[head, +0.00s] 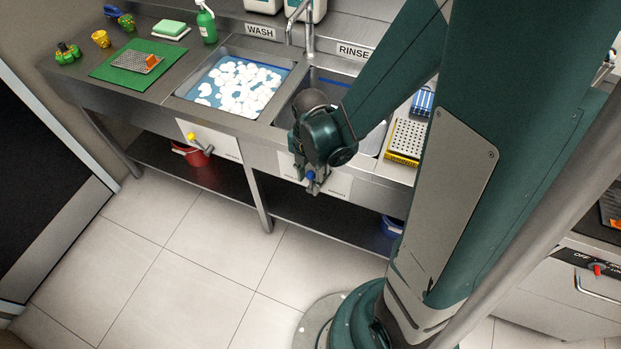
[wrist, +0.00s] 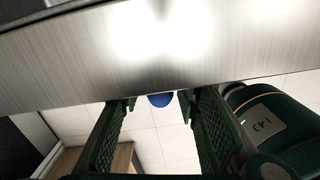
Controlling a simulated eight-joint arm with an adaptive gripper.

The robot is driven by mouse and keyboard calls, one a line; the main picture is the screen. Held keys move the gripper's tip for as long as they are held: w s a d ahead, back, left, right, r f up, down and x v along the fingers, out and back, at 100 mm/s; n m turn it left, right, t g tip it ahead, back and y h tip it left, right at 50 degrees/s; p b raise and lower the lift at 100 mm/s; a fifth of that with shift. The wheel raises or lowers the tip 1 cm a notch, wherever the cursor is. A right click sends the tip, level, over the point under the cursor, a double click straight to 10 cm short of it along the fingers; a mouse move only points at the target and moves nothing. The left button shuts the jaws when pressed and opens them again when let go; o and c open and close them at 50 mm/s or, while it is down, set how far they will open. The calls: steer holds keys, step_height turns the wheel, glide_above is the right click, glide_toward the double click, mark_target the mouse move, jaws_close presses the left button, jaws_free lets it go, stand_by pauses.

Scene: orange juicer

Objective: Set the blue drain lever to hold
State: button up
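The blue drain lever shows as a blue knob (head: 310,175) at the white plate (head: 338,183) on the counter front below the RINSE basin (head: 338,84). My gripper (head: 314,186) is at that plate and covers much of the lever and the plate's lettering. In the wrist view the gripper fingers (wrist: 160,135) are apart and the blue knob (wrist: 160,99) lies between them, just beyond the tips and partly hidden by the bright metal counter edge (wrist: 160,55). I cannot tell whether either finger touches it. The lever's setting cannot be read.
A yellow lever (head: 191,136) is on the plate below the foamy WASH basin (head: 236,85). A red bucket (head: 192,156) and a blue bucket (head: 392,226) stand beneath the counter. A yellow perforated tray (head: 406,139) lies to the right. The floor in front is clear.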

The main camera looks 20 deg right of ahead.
jaws_close()
steer(key=shift+w+a, duration=0.1)
steer(key=shift+a, duration=0.05)
steer(key=shift+w+a+f+g+h+b, duration=0.2)
steer(key=shift+w+a+g+h+b, duration=0.2)
steer(key=shift+g+h+b, duration=0.35)
steer(key=shift+w+a+f+g+h+b, duration=0.15)
steer(key=shift+w+a+g+h+b, duration=0.2)
steer(key=shift+g+h+b, duration=0.35)
steer(key=shift+r, duration=0.1)
